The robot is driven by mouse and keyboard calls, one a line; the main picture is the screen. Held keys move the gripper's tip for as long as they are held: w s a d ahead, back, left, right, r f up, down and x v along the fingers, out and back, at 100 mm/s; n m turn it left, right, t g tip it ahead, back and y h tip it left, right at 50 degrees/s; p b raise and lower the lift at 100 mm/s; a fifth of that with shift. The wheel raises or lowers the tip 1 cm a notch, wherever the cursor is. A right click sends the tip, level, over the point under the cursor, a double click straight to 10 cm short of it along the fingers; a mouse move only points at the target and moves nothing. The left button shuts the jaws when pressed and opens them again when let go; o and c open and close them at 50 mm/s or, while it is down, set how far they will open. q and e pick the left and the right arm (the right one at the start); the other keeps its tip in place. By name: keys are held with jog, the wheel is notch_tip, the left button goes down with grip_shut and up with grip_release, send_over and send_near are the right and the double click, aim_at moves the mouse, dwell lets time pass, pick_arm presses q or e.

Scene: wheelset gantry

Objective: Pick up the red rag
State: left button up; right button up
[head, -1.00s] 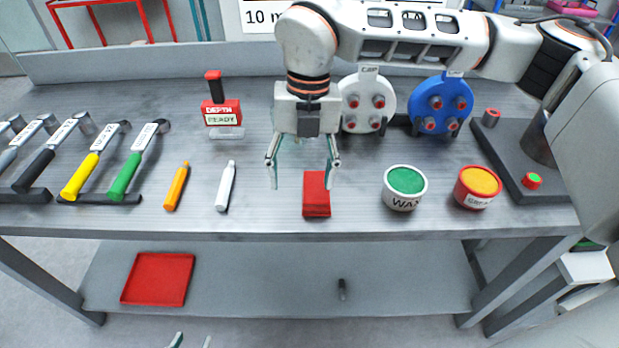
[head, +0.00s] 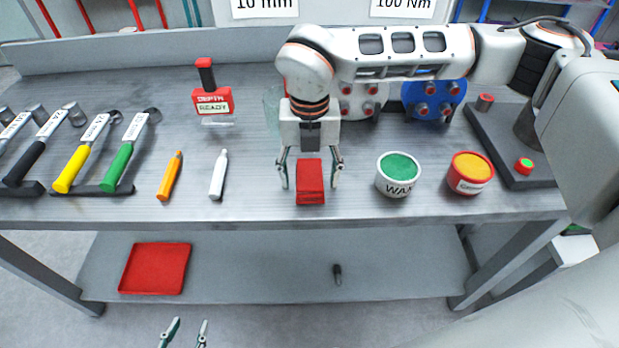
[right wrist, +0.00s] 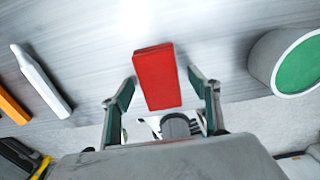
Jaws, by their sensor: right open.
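The red rag (head: 310,182) lies folded into a small block on the grey workbench, near its front edge. My right gripper (head: 310,177) is open above it, with one finger to each side of the rag. In the right wrist view the rag (right wrist: 158,77) shows between the spread green-padded fingers (right wrist: 160,88), with room on both sides; I see no grip on it. My left gripper (head: 186,332) is open and empty at the bottom of the head view, in front of the bench and low.
A white wax tin (head: 398,176) and a red-and-yellow tin (head: 470,172) stand right of the rag. A white marker (head: 219,175) and an orange marker (head: 171,176) lie left. A red tray (head: 155,268) is on the lower shelf.

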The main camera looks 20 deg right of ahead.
aim_at(310, 175)
jog(key=shift+c, duration=0.3)
jog(key=c, duration=1.1)
notch_tip(310, 175, up, 20)
jog(key=shift+r, duration=0.1)
jog(key=o, duration=0.5)
jog(key=c, duration=0.4)
